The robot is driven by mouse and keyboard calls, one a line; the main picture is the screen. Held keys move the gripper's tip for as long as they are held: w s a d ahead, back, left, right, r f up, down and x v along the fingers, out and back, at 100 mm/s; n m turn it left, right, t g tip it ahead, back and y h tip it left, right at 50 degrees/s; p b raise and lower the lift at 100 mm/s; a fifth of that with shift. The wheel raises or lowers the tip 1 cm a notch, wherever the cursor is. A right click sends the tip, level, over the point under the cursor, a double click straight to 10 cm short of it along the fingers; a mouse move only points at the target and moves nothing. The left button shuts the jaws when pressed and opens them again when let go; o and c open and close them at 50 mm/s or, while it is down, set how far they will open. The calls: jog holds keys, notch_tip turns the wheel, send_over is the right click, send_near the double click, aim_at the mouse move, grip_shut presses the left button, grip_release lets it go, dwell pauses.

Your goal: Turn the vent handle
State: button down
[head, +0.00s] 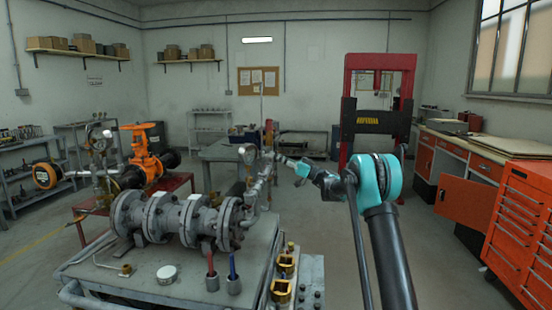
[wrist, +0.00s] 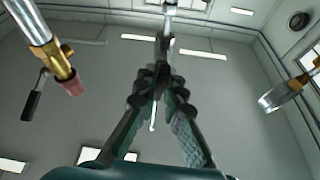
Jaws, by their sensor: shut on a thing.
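My gripper (head: 282,159) reaches left to the upright pipework at the right end of the grey flanged valve assembly (head: 175,218) on the bench. In the wrist view, the fingers of my gripper (wrist: 163,62) come together on a thin pale metal bar, which looks like the vent handle (wrist: 153,118). Its lower end shows between the fingers. A metal stem (wrist: 170,8) rises just beyond the fingertips. In the head view the handle is too small to make out at the gripper, and its angle cannot be told.
In the wrist view, a brass fitting with a red end (wrist: 72,86) and a black-gripped lever (wrist: 32,104) hang left; a brass-and-metal fitting (wrist: 280,94) is right. A pressure gauge (head: 247,152) stands near my gripper. An orange drawer cabinet (head: 521,215) stands right.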

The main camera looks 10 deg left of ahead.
dwell(0.5)
jog(key=c, duration=1.6)
grip_release()
jog(key=shift+d, duration=0.1)
jog(key=v, duration=1.2)
jog(key=shift+w, duration=0.1)
